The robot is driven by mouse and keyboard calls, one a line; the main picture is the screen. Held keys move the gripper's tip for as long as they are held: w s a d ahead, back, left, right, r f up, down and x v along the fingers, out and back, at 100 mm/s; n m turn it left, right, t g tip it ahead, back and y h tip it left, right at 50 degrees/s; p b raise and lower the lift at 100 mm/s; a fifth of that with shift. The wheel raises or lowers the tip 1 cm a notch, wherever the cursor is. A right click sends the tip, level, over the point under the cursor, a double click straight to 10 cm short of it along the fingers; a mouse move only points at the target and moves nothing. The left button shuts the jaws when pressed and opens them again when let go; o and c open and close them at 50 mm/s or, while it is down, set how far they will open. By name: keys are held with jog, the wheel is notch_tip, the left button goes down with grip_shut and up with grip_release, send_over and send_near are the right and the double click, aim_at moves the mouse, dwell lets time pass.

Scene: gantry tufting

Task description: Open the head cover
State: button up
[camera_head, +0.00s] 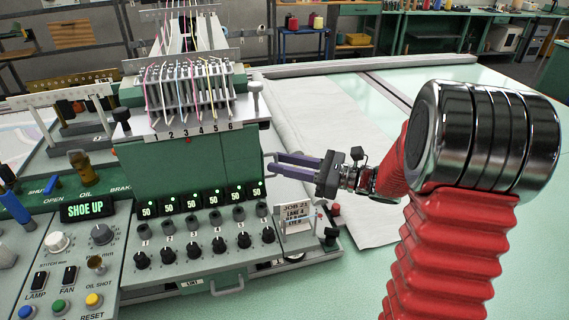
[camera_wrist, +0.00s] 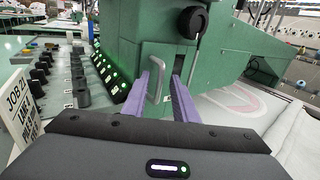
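The head cover is the green panel (camera_head: 190,165) on the front of the tufting head, below the numbered needle plate. It looks closed. A grey bar handle (camera_wrist: 154,80) stands out from the green side of the head in the wrist view. My gripper (camera_head: 274,162) is at the right side of the head, with its two purple fingers pointing left at it. In the wrist view my gripper (camera_wrist: 162,82) is open, with the handle showing between the fingertips, nearer the left finger. I cannot tell whether a finger touches it.
A row of black knobs and green "50" displays (camera_head: 205,203) lies below the cover. A job card (camera_head: 296,216) stands close under my gripper. A grey post (camera_head: 256,97) rises at the head's upper right. The pale table to the right is mostly clear.

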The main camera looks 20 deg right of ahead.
jog(key=shift+c, duration=0.6)
grip_shut()
dwell(0.7)
